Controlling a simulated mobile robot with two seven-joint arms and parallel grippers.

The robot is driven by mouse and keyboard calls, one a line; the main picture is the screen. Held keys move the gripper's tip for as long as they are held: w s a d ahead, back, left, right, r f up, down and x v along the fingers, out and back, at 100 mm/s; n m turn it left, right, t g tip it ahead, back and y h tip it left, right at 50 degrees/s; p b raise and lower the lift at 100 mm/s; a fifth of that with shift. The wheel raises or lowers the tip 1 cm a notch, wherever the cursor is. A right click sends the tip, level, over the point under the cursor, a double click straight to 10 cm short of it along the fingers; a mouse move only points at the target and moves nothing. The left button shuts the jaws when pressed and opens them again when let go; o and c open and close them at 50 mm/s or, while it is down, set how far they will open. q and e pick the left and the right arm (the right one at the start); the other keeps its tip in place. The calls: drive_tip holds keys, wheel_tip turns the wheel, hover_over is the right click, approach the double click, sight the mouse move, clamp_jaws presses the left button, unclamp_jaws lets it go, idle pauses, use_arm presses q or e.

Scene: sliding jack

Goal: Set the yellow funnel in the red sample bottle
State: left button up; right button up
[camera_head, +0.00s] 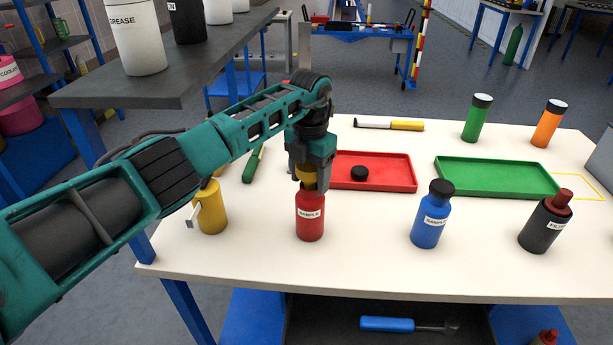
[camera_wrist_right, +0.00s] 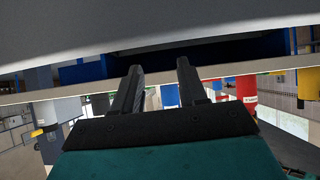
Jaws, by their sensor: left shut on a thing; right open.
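The red sample bottle (camera_head: 310,222) stands upright near the front of the white table in the head view. My left gripper (camera_head: 312,182) points down right above it and is shut on the yellow funnel (camera_head: 306,174). The funnel is at the bottle's mouth; the fingers hide part of it, and I cannot tell how deep its stem sits. My right gripper (camera_wrist_right: 160,80) shows only in its wrist view, open, with nothing between its fingers.
A blue bottle (camera_head: 432,218), a dark bottle (camera_head: 544,226) and a green tray (camera_head: 485,190) are to the right. A grey shelf (camera_head: 190,75) overhangs at upper left.

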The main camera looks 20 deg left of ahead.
use_arm(q)
drive_tip(key=shift+r, duration=0.1)
drive_tip(key=shift+d, duration=0.1)
drive_tip(key=shift+f, duration=0.2)
drive_tip(key=o, duration=1.1)
drive_tip(key=shift+o, duration=0.2)
drive_tip(key=shift+r, duration=0.1)
